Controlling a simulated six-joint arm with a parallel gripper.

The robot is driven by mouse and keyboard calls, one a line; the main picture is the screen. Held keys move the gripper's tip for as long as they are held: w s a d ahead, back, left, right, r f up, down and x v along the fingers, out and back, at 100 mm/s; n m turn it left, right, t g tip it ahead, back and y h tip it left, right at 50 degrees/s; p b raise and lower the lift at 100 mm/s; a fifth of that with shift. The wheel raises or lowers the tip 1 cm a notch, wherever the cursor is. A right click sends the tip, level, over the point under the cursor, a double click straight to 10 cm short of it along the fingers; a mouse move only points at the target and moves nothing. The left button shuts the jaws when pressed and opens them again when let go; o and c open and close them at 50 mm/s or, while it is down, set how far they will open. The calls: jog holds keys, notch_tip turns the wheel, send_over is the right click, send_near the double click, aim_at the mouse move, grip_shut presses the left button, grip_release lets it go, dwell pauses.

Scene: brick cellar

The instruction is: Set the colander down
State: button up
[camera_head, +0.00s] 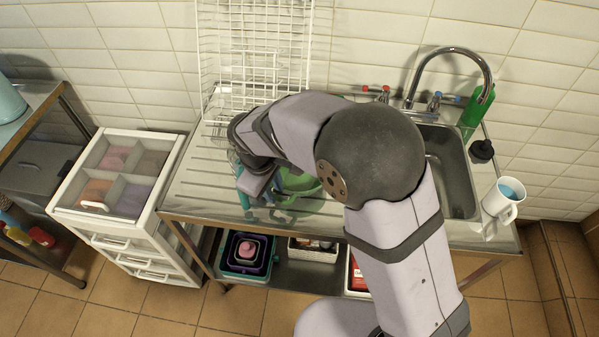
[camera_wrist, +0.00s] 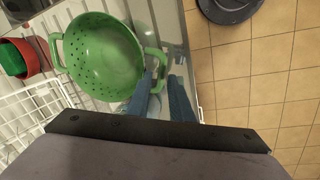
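The green colander (camera_wrist: 103,55) shows open side up in the wrist view, over the ribbed steel drainboard. In the head view the colander (camera_head: 303,183) is partly hidden behind my arm. My gripper (camera_wrist: 164,75) has its two blue-grey fingers on either side of the colander's near loop handle, and looks shut on it. The gripper also shows in the head view (camera_head: 262,200), left of the colander, low over the drainboard's front part. Whether the colander's base touches the drainboard (camera_head: 200,178) cannot be told.
A white wire rack (camera_head: 255,55) stands at the drainboard's back. To the right are the sink (camera_head: 452,175), tap (camera_head: 450,52), green bottle (camera_head: 476,112) and white mug (camera_head: 500,203). The drainboard's left part is clear.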

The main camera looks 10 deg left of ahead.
aim_at(276, 197)
jog(key=shift+w+d+f+p, duration=0.15)
jog(key=shift+f+p, duration=0.4)
jog(key=shift+f, duration=0.65)
jog(key=shift+w+d+f+p, duration=0.15)
jog(key=shift+f+p, duration=0.35)
jog(key=shift+f, duration=0.7)
jog(key=shift+a, duration=0.1)
grip_shut()
